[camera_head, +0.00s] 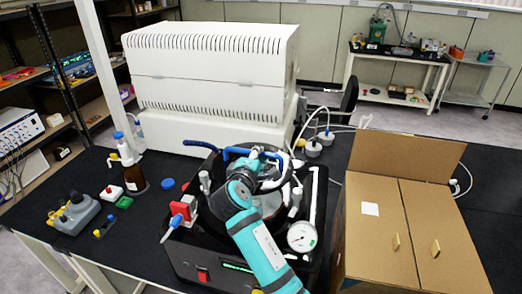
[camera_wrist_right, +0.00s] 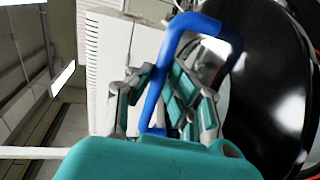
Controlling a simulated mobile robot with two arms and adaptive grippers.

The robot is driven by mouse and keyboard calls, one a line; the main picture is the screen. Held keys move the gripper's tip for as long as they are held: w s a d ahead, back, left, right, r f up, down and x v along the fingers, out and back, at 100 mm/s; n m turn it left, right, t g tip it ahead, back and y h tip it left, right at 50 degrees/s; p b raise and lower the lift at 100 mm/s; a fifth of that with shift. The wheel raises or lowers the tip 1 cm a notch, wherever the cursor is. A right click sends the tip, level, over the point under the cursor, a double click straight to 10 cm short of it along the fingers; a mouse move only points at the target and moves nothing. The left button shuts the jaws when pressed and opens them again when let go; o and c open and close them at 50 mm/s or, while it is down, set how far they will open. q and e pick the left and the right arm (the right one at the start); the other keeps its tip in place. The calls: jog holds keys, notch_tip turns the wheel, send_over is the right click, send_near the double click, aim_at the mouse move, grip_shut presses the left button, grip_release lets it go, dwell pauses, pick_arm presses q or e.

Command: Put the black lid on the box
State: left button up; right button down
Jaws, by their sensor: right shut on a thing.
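The black lid (camera_wrist_right: 268,95) shows as a dark, shiny round surface at the right of the wrist view, with a blue bar handle (camera_wrist_right: 153,98). My right gripper (camera_wrist_right: 160,88) is shut on this handle. In the head view my right gripper (camera_head: 266,168) is over the black box (camera_head: 186,262), with the blue handle (camera_head: 252,152) at its tip. My arm and gripper hide much of the lid and the box's top there. I cannot tell whether the lid touches the box. My left gripper is not in view.
A pressure gauge (camera_head: 301,236), valves and a red fitting (camera_head: 181,210) stand around the box's top. A large white machine (camera_head: 212,75) stands behind. Bottles and small items sit on the left of the black table.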

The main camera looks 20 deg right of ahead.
jog(key=shift+s+a, duration=0.3)
jog(key=shift+s, duration=0.05)
jog(key=shift+s+a+f+b, duration=0.2)
jog(key=shift+f+b, duration=0.1)
jog(key=shift+f, duration=0.15)
jog(key=shift+s+a+f+b, duration=0.15)
jog(key=shift+f+b, duration=0.15)
jog(key=shift+f, duration=0.15)
jog(key=shift+w+d+f+b, duration=0.15)
jog(key=shift+f+b, duration=0.3)
jog(key=shift+f, duration=0.1)
jog(key=shift+w+d+f+b, duration=0.15)
jog(key=shift+f+b, duration=0.25)
jog(key=shift+f, duration=0.15)
notch_tip(320, 180, down, 2)
jog(key=shift+s+f+b, duration=0.1)
jog(key=shift+b, duration=1.05)
jog(key=shift+a+f, duration=0.1)
jog(key=shift+f, duration=0.2)
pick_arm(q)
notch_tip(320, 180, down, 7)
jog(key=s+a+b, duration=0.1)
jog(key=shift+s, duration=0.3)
pick_arm(e)
jog(key=shift+f, duration=0.85)
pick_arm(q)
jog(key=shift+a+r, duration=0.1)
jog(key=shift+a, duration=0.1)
